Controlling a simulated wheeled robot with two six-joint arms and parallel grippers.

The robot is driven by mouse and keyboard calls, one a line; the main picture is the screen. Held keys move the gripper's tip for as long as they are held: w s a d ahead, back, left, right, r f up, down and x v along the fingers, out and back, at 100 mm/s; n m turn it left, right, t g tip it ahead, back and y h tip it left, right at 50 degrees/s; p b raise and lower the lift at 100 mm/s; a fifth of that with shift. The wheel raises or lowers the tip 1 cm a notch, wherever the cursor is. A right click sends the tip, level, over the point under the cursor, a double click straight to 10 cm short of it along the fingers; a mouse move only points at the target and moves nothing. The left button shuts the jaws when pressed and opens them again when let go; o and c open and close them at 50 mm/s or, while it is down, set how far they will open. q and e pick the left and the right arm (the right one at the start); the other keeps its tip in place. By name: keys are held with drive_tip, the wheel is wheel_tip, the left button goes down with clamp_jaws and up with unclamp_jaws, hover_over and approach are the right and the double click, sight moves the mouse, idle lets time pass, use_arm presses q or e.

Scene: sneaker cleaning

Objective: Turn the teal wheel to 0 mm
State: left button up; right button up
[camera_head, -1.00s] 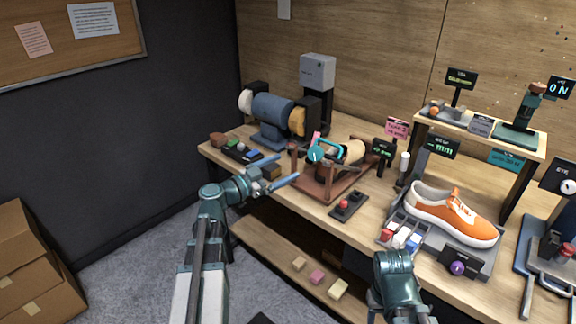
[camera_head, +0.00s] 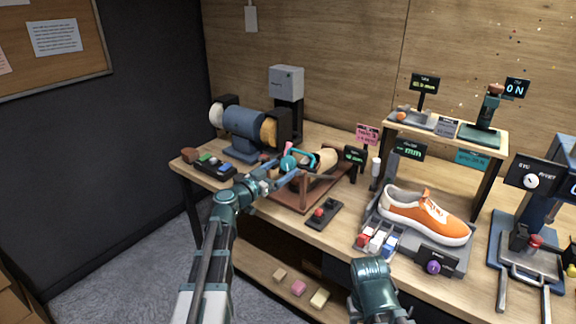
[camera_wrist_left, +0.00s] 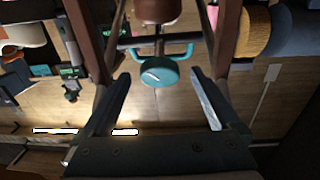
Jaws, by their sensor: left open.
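The teal wheel (camera_head: 288,163) is at the near left end of a brown-framed stand (camera_head: 303,204) on the bench. In the left wrist view the wheel (camera_wrist_left: 159,73) is a round knob with a white mark, below a teal U-shaped handle (camera_wrist_left: 178,50). My left gripper (camera_head: 285,175) is open, its fingers pointing at the wheel. In the wrist view the wheel lies between the two spread fingers, near their tips, and no contact shows. The small display (camera_head: 354,155) beside the stand has green digits too small to read. My right gripper is not in view.
A bench grinder (camera_head: 243,125) stands behind left. A small control box with a red knob (camera_head: 324,214) is in front of the stand. An orange sneaker (camera_head: 425,212) is on a grey tray to the right.

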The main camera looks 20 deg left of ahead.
sight(286, 166)
use_arm(q)
drive_tip(key=shift+x, duration=1.75)
drive_tip(key=shift+c, duration=0.2)
drive_tip(key=c, duration=1.3)
drive_tip(key=shift+s+n, duration=0.1)
drive_tip(key=shift+n, duration=0.3)
drive_tip(key=n+y, duration=0.2)
drive_tip(key=n, duration=0.1)
drive_tip(key=shift+d+n+t+y, duration=0.1)
drive_tip(key=shift+n+t+y, duration=0.2)
drive_tip(key=shift+n+t, duration=0.1)
drive_tip(key=shift+n+y+p, duration=0.7)
drive_tip(key=shift+n+y, duration=0.7)
drive_tip(key=shift+n, duration=1.1)
drive_tip(key=shift+n+y, duration=0.3)
drive_tip(key=shift+n, duration=0.1)
